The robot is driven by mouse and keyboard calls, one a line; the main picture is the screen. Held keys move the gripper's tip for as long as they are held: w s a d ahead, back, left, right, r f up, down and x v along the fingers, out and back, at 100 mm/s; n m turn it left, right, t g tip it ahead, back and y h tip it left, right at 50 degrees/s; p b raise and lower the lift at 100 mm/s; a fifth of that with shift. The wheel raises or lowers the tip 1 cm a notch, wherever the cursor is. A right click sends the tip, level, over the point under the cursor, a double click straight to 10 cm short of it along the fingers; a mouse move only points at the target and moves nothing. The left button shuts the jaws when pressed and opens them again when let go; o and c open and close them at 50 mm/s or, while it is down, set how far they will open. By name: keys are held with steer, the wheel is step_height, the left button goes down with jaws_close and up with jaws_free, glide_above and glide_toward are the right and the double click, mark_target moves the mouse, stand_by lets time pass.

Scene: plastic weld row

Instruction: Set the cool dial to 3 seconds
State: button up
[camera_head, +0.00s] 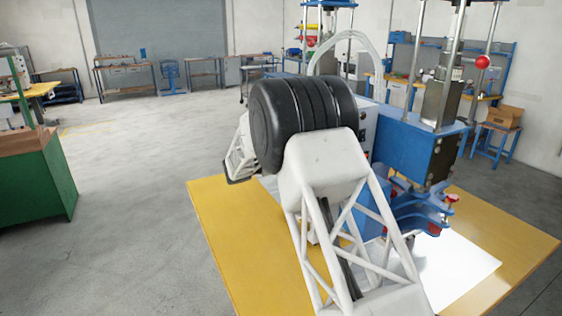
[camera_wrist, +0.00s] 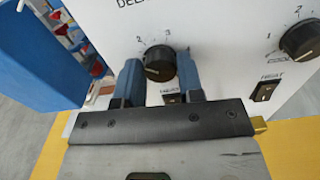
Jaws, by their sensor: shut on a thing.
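The dial's name is not clearly readable. A second black dial (camera_wrist: 302,40) is at the right edge, partly cut off, with 1 and 2 printed above it and small unclear lettering at its lower side. In the head view my arm hides my gripper and the dials.
A black rocker switch (camera_wrist: 264,92) is on the panel below the second dial; another is partly hidden behind my gripper. The blue machine (camera_head: 405,145) with upright metal posts stands on a yellow table (camera_head: 225,220). A white sheet (camera_head: 460,265) lies at its front right.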

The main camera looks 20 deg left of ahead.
steer(key=shift+s+f+m, duration=0.1)
steer(key=shift+m, duration=7.8)
steer(key=o, duration=0.9)
steer(key=shift+d, duration=0.1)
steer(key=shift+v, duration=3.9)
